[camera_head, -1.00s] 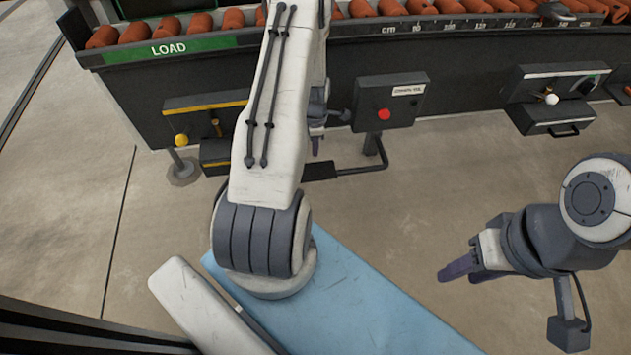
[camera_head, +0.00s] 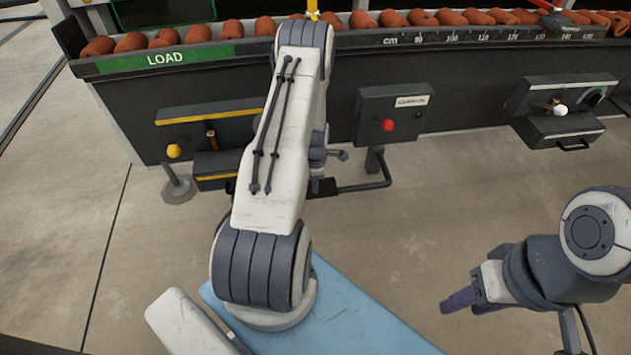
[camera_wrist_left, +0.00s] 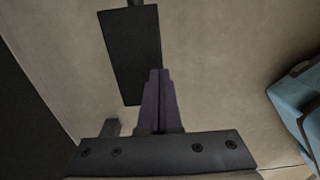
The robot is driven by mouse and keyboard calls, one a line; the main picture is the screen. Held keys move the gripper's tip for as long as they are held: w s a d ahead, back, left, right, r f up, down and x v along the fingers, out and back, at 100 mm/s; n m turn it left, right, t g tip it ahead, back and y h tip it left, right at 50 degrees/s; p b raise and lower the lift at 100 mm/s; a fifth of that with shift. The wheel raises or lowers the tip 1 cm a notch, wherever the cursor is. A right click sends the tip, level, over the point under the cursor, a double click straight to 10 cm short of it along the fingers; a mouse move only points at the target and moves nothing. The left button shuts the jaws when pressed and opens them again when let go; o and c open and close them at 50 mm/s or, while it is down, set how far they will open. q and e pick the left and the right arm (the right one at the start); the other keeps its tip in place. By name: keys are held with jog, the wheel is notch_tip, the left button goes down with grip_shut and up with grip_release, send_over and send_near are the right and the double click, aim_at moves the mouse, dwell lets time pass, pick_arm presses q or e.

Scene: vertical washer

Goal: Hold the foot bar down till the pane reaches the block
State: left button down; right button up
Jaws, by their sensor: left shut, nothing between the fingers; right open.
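The foot bar (camera_head: 365,187) is a dark bent rod low in front of the machine. Its flat black pad (camera_wrist_left: 132,55) shows in the left wrist view, and my arm mostly hides it in the head view. My left gripper (camera_wrist_left: 160,80) is shut and empty, its purple fingertips overlapping the pad's lower right edge in that view; I cannot tell whether they touch it. My right gripper (camera_head: 470,300) is open over bare floor. I cannot make out the pane or be sure of the block.
The dark machine carries orange rollers (camera_head: 450,18) above a centimetre scale, with a green LOAD label (camera_head: 165,59). The floor between is clear.

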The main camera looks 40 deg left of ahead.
aim_at(315, 197)
pick_arm(q)
jog(key=shift+f+b, duration=0.6)
jog(key=shift+f, duration=0.9)
pick_arm(e)
notch_tip(315, 197, down, 2)
jog(key=shift+f, duration=0.1)
